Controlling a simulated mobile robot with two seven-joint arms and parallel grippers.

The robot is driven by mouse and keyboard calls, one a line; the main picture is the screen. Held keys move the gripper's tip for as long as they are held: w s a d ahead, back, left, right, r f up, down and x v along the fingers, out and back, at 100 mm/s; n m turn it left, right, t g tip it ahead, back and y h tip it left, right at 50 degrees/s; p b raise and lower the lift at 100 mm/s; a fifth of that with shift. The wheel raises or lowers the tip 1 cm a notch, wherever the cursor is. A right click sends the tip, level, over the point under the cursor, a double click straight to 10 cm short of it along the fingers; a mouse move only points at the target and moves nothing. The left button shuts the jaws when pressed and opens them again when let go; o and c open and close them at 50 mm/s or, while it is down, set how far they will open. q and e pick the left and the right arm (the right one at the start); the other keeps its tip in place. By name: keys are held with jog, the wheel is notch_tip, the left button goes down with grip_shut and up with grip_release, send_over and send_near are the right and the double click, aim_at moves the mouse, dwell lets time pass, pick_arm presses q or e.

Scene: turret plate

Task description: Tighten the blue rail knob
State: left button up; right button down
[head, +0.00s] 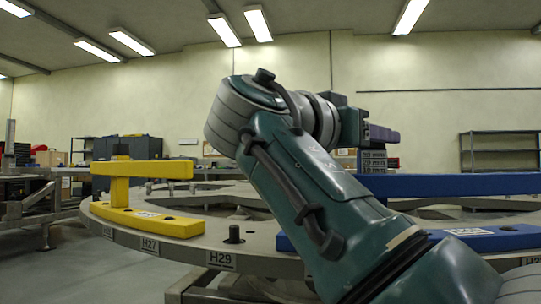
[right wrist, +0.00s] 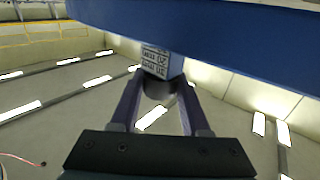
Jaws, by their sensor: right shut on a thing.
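The blue rail (head: 455,184) runs in from the right above the round plate, with its left part behind my right arm. The blue knob (head: 372,161), with printed labels, stands at the rail's left part. It also shows in the right wrist view (right wrist: 160,63), against the blue rail (right wrist: 230,38). My right gripper (head: 380,137) is over the knob, partly hidden by my arm. In the right wrist view its two fingers (right wrist: 157,90) are shut on the knob, one on each side. My left gripper is not in view.
The round grey turret plate (head: 130,236) has a yellow rail (head: 142,168) on a yellow foot at left. A black peg (head: 233,234) stands by the label H29. A blue foot (head: 490,238) lies at right. Shelves (head: 500,150) stand far back.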

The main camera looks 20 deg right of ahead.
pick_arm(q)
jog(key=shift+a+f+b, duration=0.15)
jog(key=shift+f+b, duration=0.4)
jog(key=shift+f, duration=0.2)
pick_arm(e)
jog(key=shift+m+g+h, duration=0.5)
jog(key=shift+m+g, duration=0.8)
jog(key=shift+g, duration=0.6)
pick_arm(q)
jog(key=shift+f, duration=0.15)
pick_arm(e)
jog(key=shift+m+g, duration=0.4)
jog(key=shift+g, duration=0.3)
jog(key=shift+c, duration=1.8)
grip_release()
